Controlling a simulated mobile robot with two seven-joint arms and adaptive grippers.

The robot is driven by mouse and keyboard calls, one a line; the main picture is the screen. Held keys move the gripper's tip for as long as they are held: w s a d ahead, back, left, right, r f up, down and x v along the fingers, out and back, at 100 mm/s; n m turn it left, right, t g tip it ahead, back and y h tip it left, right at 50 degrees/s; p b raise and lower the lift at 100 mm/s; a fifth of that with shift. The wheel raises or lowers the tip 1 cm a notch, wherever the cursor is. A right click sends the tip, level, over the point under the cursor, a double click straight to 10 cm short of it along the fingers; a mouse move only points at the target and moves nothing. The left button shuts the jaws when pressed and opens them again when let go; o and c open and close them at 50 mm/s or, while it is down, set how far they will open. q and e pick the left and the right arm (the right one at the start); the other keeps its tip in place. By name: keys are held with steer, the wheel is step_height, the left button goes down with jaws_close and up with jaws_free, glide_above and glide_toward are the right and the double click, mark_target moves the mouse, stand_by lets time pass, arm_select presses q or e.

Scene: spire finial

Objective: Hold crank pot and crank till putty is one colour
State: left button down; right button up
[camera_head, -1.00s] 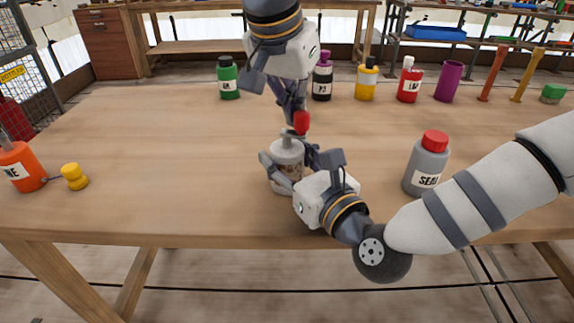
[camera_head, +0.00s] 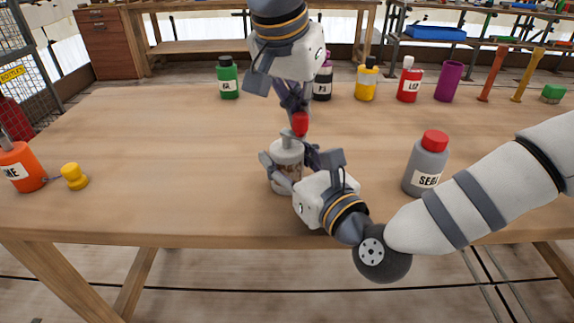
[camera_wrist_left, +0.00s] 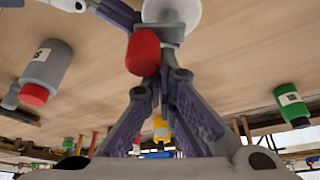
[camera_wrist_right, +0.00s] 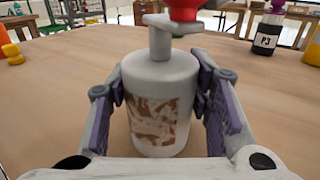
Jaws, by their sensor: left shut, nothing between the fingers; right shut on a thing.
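The crank pot (camera_head: 286,153) stands upright on the table, a pale grey cylinder with a crank arm on top. In the right wrist view the pot (camera_wrist_right: 160,75) has a front window showing putty (camera_wrist_right: 155,122) in streaked brown and white. My right gripper (camera_wrist_right: 160,100) is shut around the pot's sides. The crank's red knob (camera_head: 300,124) stands up above the pot's right side; it also shows in the left wrist view (camera_wrist_left: 143,53). My left gripper (camera_head: 297,108) points down from above at the knob, its fingers shut with nothing between them and the tips beside or against the knob.
A grey bottle with a red cap (camera_head: 427,165) stands right of the pot, near my right arm. An orange bottle (camera_head: 20,167) and a yellow stopper (camera_head: 74,176) are at the left. Several bottles and a purple cup (camera_head: 449,82) line the back.

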arm_select(q)
steer(key=shift+s+d, duration=0.1)
steer(key=shift+s, duration=0.05)
steer(key=shift+w, duration=0.2)
step_height(320, 180, up, 7)
stand_by(0.6)
stand_by(0.3)
steer(key=shift+w+f, duration=0.2)
steer(key=shift+f, duration=0.8)
steer(key=shift+w+f, duration=0.15)
steer(key=shift+f, duration=0.85)
